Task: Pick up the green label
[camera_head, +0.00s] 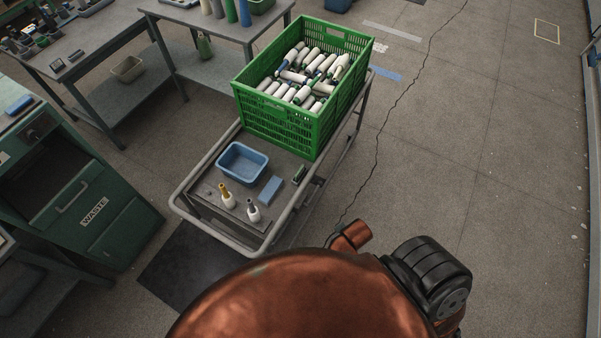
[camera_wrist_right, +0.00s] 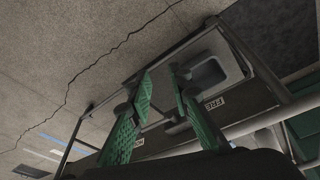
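A small dark green item (camera_head: 298,173) lies on the right side of the cart top (camera_head: 232,192); it may be the green label, but it is too small to be sure. My right gripper (camera_wrist_right: 161,83) shows in the right wrist view with its two green fingers apart and nothing seen between them. It points toward the cart, whose frame and grey tray (camera_wrist_right: 208,74) lie beyond the fingers. I cannot make out the green item in that view. Neither gripper shows in the head view, where a copper-coloured part of my body fills the bottom. My left gripper is out of view.
On the cart are a blue tray (camera_head: 243,162), a blue block (camera_head: 270,189), two small bottles (camera_head: 254,213) (camera_head: 228,199) and a green crate (camera_head: 275,128) of yarn cones. A raised rail (camera_head: 226,239) edges the cart. A green waste cabinet (camera_head: 105,215) stands left.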

